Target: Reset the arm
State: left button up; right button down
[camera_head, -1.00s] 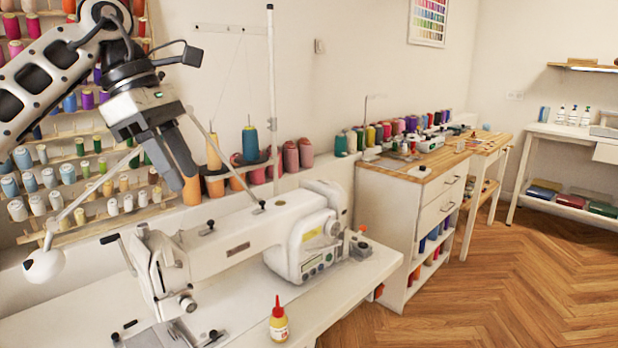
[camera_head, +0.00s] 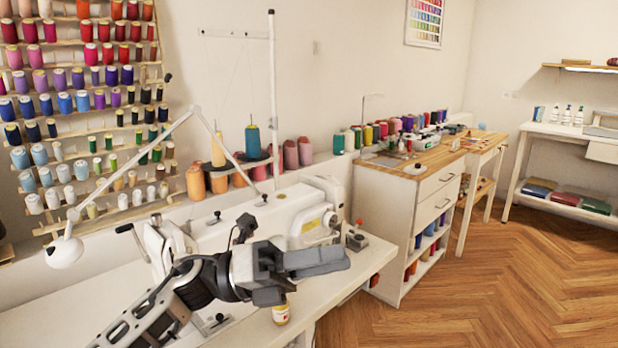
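My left gripper (camera_head: 322,264) is in the head view at the lower middle, in front of the white sewing machine (camera_head: 215,232). Its arm comes in from the bottom left, over the sewing table. The grey fingers point right and overlap in this view, so their gap is hard to judge. I see nothing held in them. My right gripper is not in view.
The white sewing table (camera_head: 70,310) runs along the front left. A white lamp (camera_head: 65,250) and a thread rack (camera_head: 110,168) stand at the left. A wood-topped cabinet (camera_head: 402,205) stands beyond the machine. The wooden floor (camera_head: 500,290) at right is clear.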

pick_arm(q)
jog(key=a+f+n+t+y, duration=0.35)
jog(key=f+n+t, duration=0.2)
jog(key=n, duration=0.55)
jog(key=s+a+f+n+t+y, duration=0.1)
jog(key=a+f+n+t+y, duration=0.3)
jog(key=n+t, duration=0.5)
jog(key=a+f+n+t+y, duration=0.2)
jog(key=f+n+t+y, duration=0.3)
jog(key=n, duration=0.8)
jog(key=s+a+f+n+g+y, duration=0.2)
jog(key=s+a+f+n+g, duration=0.1)
jog(key=s+f+n, duration=0.2)
jog(key=s+a+f+n+g+y, duration=0.3)
jog(key=s+f, duration=0.6)
jog(key=f, duration=0.3)
jog(key=shift+s+a+n+g+p, duration=0.2)
jog(key=shift+n+g+p, duration=0.25)
jog(key=shift+n+g, duration=0.35)
jog(key=shift+f, duration=0.1)
